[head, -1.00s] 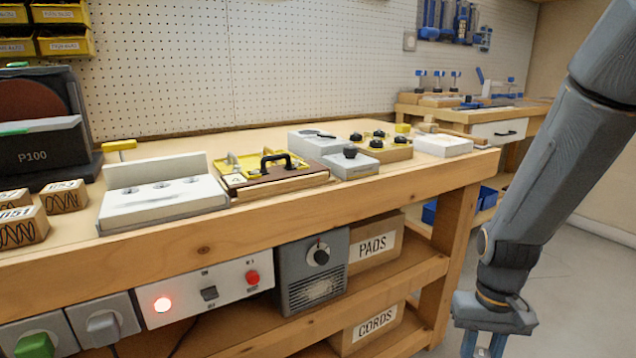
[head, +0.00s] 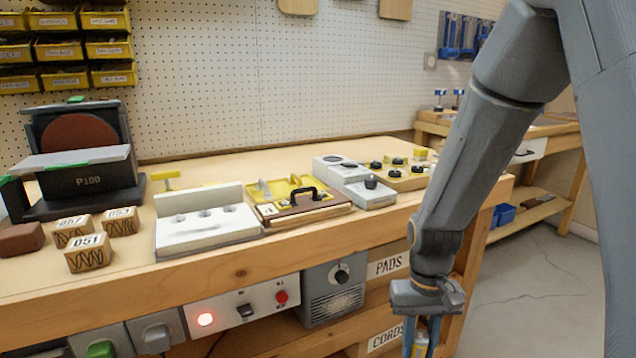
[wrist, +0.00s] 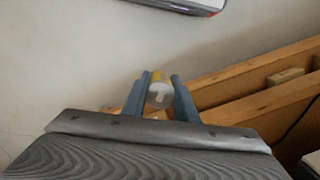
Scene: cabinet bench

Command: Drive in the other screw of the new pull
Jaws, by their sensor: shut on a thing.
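My gripper (head: 419,342) hangs low in front of the bench's right end, fingers down. In the wrist view its two blue-grey fingers (wrist: 160,92) are shut on a small whitish cylindrical thing with a yellow part (wrist: 159,89). I cannot tell for sure what tool it is. The black pull (head: 309,196) is on a brown wooden panel (head: 318,212) in a yellow fixture (head: 272,188) on the bench, well to the left of and above my gripper. Its screws are too small or hidden to make out.
A white block with several holes (head: 205,232) stands left of the fixture. Grey boxes with black knobs (head: 370,192) stand right of it. A sander (head: 85,160) and numbered wooden blocks (head: 88,252) are at the left. The floor right of the bench (head: 530,290) is clear.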

